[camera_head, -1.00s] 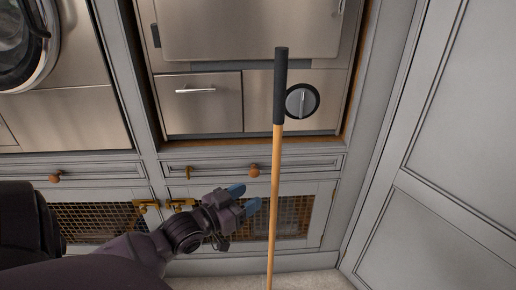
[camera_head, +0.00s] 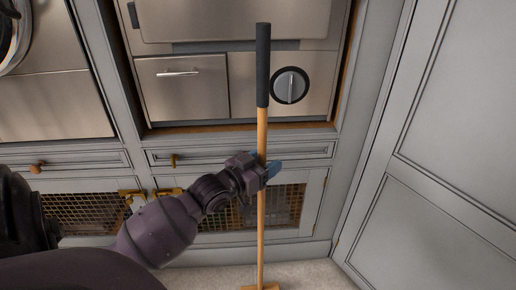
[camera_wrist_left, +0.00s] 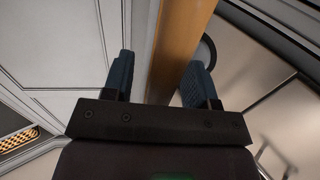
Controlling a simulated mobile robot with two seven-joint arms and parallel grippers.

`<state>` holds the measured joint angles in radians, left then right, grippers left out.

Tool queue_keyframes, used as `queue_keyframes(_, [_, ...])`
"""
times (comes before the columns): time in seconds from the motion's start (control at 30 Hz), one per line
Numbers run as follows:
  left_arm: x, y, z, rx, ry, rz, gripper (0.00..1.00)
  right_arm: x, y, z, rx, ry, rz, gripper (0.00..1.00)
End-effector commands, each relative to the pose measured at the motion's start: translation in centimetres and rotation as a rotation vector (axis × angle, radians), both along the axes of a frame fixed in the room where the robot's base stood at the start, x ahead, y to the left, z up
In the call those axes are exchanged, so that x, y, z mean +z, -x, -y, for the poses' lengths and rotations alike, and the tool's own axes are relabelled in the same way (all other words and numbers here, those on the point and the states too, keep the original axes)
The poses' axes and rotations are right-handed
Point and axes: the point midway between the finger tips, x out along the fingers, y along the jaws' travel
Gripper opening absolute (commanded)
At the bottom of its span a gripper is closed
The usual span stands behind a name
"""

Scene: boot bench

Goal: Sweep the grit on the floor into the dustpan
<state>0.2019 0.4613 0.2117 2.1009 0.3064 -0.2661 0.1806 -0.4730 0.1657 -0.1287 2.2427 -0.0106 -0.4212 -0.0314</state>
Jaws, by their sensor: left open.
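A long broom or brush handle (camera_head: 261,215) stands upright in front of the cabinets, pale wood with a black grip (camera_head: 263,65) at its top. A bit of its wooden foot shows at the bottom edge of the head view; the bristles are out of view. My left gripper (camera_head: 264,169) is open with its blue fingertips at the handle. In the left wrist view the wooden handle (camera_wrist_left: 181,45) runs between the two spread fingers, with a gap on the left side. The grit and the dustpan are not in view. My right gripper is not in view.
Grey cabinets with mesh doors (camera_head: 85,212) and steel appliances (camera_head: 190,92) stand close behind the handle. A grey panelled door (camera_head: 440,150) closes off the right. A strip of pale floor (camera_head: 315,275) shows at the bottom.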

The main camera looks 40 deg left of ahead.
Motion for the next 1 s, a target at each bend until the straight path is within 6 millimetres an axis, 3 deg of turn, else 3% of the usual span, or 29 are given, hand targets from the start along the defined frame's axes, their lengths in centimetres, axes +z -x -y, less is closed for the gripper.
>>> queue_keyframes(0.43, [0.0, -0.7, 0.0, 0.0, -0.001, -0.001, 0.51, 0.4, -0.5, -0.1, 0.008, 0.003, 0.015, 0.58])
queue_keyframes(0.77, [0.0, -0.7, 0.0, 0.0, 0.0, -0.001, 0.01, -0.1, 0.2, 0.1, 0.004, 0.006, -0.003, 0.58])
queue_keyframes(1.0, [0.2, -0.7, 0.1, 0.0, -0.001, 0.003, 0.0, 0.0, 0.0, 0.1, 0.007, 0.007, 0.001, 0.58])
